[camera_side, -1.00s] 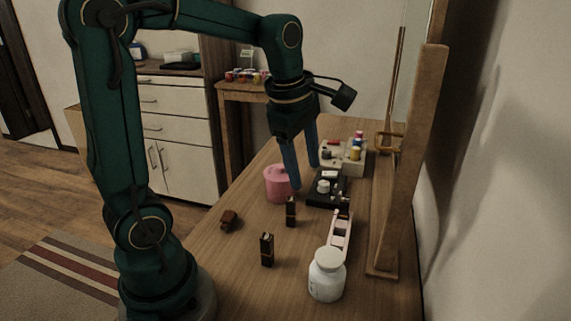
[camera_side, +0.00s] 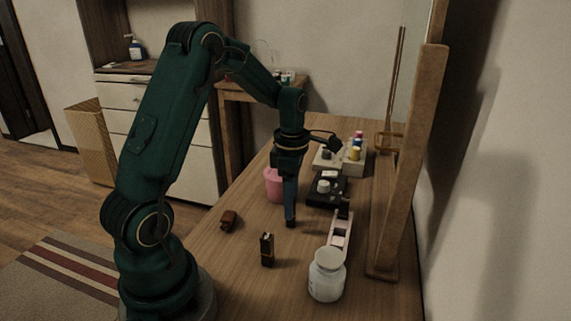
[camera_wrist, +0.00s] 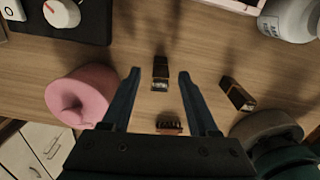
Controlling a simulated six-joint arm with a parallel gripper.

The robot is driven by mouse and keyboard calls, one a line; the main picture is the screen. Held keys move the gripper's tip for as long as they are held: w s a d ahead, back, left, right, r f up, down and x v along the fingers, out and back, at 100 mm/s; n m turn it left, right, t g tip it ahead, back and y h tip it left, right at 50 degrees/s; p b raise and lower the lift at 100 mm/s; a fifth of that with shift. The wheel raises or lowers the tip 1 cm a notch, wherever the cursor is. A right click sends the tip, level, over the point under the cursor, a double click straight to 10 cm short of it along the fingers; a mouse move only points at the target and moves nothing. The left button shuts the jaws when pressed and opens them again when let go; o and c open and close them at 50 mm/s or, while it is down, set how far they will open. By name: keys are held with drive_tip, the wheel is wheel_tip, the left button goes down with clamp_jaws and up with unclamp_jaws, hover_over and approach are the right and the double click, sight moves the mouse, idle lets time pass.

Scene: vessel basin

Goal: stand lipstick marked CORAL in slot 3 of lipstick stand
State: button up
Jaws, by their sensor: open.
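The other lipstick (camera_side: 267,250) stands nearer the front and also shows at right in the wrist view (camera_wrist: 237,93). The pink lipstick stand (camera_side: 341,229) is to the right, with a dark item at its far end; its slot numbers are not readable. My gripper (camera_side: 290,221) is low over the table, open and empty.
A white jar (camera_side: 326,276) stands in front of the lipstick stand. A pink lidded pot (camera_wrist: 80,98) is close to my fingers. A wooden frame (camera_side: 408,170) edges the right side.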

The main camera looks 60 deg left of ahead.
clamp_jaws()
idle(0.3)
